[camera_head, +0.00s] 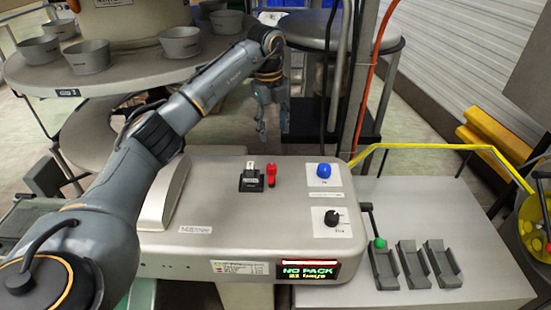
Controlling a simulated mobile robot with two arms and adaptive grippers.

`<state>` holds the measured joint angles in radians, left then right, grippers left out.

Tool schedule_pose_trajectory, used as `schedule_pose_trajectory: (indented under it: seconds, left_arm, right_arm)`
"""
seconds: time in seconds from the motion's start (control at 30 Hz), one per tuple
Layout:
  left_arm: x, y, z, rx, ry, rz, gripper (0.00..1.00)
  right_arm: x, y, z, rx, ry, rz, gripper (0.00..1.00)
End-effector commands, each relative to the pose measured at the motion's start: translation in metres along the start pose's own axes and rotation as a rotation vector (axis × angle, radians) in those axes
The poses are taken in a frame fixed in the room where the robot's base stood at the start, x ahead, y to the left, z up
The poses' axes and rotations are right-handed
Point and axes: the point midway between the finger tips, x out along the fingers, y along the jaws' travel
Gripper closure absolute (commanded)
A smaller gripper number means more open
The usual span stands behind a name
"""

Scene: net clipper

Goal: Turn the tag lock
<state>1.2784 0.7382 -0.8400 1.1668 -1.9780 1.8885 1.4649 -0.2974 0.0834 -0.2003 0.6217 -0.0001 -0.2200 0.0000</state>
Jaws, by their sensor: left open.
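The clipper machine (200,212) is a grey box with controls on top. A red upright knob (271,171) stands beside a black base (249,184) with a white piece on it. A blue button (323,171) sits on a white label at the right, and a black rotary knob (331,217) sits on another label nearer. I cannot tell which control is the tag lock. My left gripper (263,131) is open and points down, behind the black base and red knob, near the machine's far edge, apart from them. My right gripper is not in view.
The machine's front display (308,272) reads "NO PACK". A round table (120,75) with grey bowls stands at the back left.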

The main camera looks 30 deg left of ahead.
Motion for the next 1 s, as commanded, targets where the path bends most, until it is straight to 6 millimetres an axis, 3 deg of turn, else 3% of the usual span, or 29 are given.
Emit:
schedule_pose_trajectory:
  seconds: [0.17, 0.7, 1.0]
  left_arm:
    - [0.004, 0.01, 0.01, -0.037, -0.023, 0.039, 0.49]
    - [0.108, 0.013, 0.009, -0.031, -0.018, 0.036, 0.49]
    - [0.131, 0.013, 0.011, -0.031, -0.02, 0.033, 0.49]
  right_arm:
    - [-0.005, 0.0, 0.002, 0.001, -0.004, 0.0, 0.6]
    - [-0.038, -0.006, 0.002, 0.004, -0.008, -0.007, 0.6]
    - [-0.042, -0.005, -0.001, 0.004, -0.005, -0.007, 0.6]
